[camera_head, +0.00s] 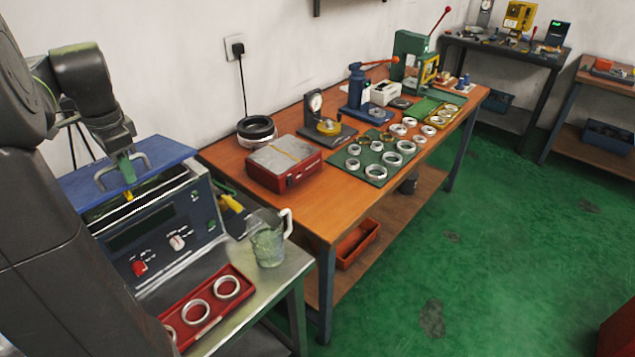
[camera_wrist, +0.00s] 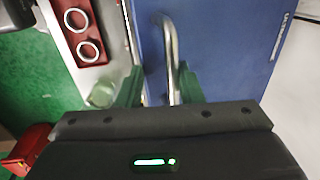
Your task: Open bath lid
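The bath (camera_head: 150,245) is a box with a dark front panel and knobs, at the left of the head view. Its blue lid (camera_head: 172,152) carries a metal loop handle (camera_head: 104,178). A dark gap shows between the lid's near edge and the bath's front rim. In the wrist view the lid (camera_wrist: 232,50) fills the middle right, with its handle (camera_wrist: 169,40) running up the picture. My gripper (camera_wrist: 160,82) has its green fingers apart, one on each side of the handle, which lies closer to the right finger. My gripper (camera_head: 127,180) also shows at the handle in the head view.
A wooden table (camera_head: 310,212) beyond holds a red box (camera_head: 284,166), presses and several rings.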

